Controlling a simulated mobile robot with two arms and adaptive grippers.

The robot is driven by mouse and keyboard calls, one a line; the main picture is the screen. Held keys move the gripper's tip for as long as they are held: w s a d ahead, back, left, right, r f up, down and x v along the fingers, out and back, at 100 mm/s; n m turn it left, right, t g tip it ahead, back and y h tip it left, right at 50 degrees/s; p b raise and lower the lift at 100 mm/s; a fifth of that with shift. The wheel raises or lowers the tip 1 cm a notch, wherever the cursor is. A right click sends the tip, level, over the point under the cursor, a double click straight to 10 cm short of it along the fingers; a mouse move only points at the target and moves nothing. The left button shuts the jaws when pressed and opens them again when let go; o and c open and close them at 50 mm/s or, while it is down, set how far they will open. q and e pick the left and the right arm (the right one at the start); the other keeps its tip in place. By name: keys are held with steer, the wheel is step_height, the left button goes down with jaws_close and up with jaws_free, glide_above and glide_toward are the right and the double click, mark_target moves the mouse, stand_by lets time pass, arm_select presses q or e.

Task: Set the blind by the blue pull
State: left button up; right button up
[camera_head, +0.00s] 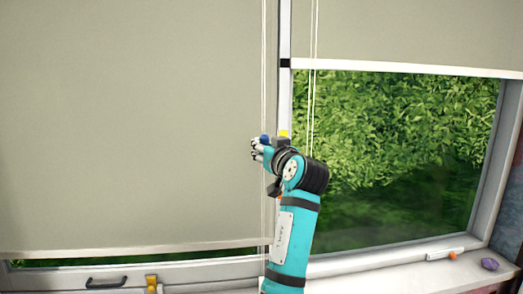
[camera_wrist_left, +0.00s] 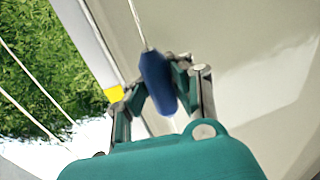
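The blue pull (camera_head: 265,138) hangs on a thin white cord in front of the left blind (camera_head: 130,120). This blind is lowered almost to the sill, with a narrow strip of greenery below its hem. My left gripper (camera_head: 257,150) is at the pull. In the left wrist view the blue pull (camera_wrist_left: 157,82) sits between the two fingertips of my left gripper (camera_wrist_left: 160,88), which appear closed on it from both sides. The cord runs up from it. My right gripper is in neither view.
A white marker (camera_head: 443,254) and a purple lump (camera_head: 489,264) lie on the sill. A black handle (camera_head: 106,283) is at lower left.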

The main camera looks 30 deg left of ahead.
arm_select(q)
steer(key=o, duration=0.4)
steer(key=shift+s+d+r, duration=0.35)
steer(key=shift+s+d, duration=0.05)
steer(key=shift+d, duration=0.15)
steer(key=shift+o, duration=1.1)
steer(key=shift+d, duration=0.1)
steer(key=shift+w+a+f, duration=0.2)
steer(key=shift+a, duration=0.25)
steer(key=v, duration=0.7)
steer(key=shift+s+d, duration=0.15)
steer(key=shift+d, duration=0.1)
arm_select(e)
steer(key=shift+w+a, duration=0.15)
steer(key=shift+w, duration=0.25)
